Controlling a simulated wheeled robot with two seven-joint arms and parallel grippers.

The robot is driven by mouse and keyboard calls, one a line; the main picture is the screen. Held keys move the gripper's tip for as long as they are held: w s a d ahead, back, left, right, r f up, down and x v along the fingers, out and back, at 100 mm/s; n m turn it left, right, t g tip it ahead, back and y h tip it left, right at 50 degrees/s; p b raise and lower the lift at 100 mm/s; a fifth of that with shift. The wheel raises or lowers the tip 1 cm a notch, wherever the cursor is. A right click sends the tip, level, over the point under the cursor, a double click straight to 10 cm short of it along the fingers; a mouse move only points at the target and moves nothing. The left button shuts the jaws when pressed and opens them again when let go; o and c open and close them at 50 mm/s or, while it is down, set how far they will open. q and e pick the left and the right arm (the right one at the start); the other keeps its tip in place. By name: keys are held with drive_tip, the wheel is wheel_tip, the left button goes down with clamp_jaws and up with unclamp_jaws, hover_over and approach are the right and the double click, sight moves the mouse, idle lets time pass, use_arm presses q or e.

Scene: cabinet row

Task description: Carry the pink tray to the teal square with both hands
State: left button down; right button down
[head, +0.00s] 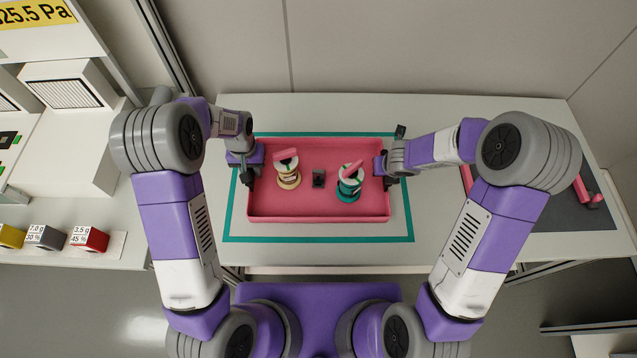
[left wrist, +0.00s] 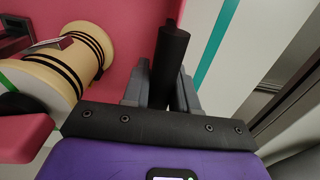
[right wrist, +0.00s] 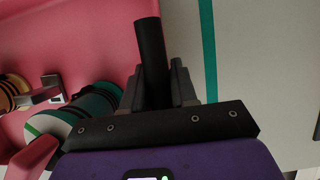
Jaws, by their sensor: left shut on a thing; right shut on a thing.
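The pink tray (head: 320,207) is over the teal square outline (head: 320,239) on the pale table, inside it from above and nearer its back edge. I cannot tell whether it touches the table. My left gripper (head: 248,172) is shut on the tray's left black handle, a dark bar also in the left wrist view (left wrist: 172,50). My right gripper (head: 387,170) is shut on the right black handle, also in the right wrist view (right wrist: 151,55). The tray holds a cream spool (head: 289,178), a teal and white spool (head: 349,187) and a small dark block (head: 318,179).
A dark mat (head: 570,217) with pink pieces (head: 581,190) lies at the table's right, partly behind my right arm. At left, a white bench carries yellow, grey and red (head: 90,238) labelled blocks. A pale wall stands behind the table. The table's front strip is clear.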

use_arm(q)
drive_tip(key=c, duration=0.9)
unclamp_jaws()
use_arm(e)
drive_tip(key=c, duration=0.9)
unclamp_jaws()
use_arm(q)
drive_tip(key=shift+r, duration=0.1)
wheel_tip(320, 180, up, 12)
drive_tip(key=shift+f, duration=0.2)
drive_tip(key=shift+r, duration=0.1)
use_arm(e)
drive_tip(key=shift+s+r, duration=0.15)
drive_tip(key=shift+r, duration=0.25)
drive_tip(key=v, duration=1.1)
drive_tip(key=shift+s, duration=0.15)
